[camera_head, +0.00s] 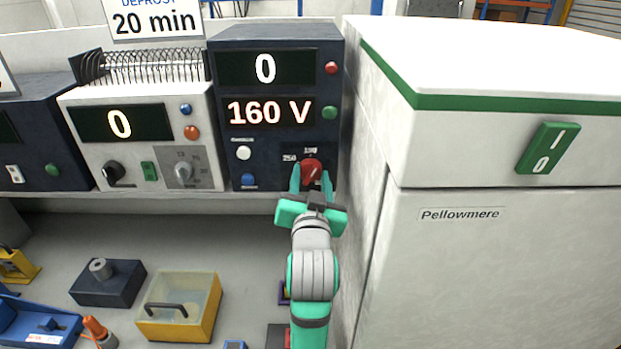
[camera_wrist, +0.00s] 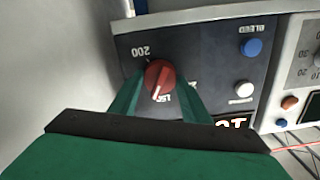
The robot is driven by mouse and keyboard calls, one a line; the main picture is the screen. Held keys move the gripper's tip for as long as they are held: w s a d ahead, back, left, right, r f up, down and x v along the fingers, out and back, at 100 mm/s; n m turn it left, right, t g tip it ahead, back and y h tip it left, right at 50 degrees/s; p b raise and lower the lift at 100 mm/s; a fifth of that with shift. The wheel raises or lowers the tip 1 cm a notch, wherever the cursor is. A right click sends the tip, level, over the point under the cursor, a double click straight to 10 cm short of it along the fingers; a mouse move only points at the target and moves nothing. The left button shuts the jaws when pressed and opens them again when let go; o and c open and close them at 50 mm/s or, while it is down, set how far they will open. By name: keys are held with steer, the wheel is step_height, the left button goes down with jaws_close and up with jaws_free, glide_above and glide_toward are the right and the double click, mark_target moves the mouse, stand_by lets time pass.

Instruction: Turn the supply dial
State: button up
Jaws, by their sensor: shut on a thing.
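The supply dial (camera_head: 312,171) is a red knob low on the right of a dark blue unit (camera_head: 228,130). The unit's displays read 0 and 160 V. Marks by the dial include 250 at its left; part of the scale is hidden by my gripper. My gripper (camera_head: 311,183) has its green fingers on either side of the dial, shut on it. In the wrist view the red dial (camera_wrist: 160,76) sits between the fingertips, with a pale pointer line and a 200 mark beside it.
A white cabinet (camera_head: 480,260) with a green switch (camera_head: 548,148) stands close on the right. A white unit (camera_head: 145,125) with knobs is to the left. A yellow box (camera_head: 180,322) and a dark block (camera_head: 108,284) lie on the lower surface.

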steer(key=shift+r, duration=0.1)
stand_by(0.3)
steer(key=o, duration=1)
steer(key=shift+o, duration=0.2)
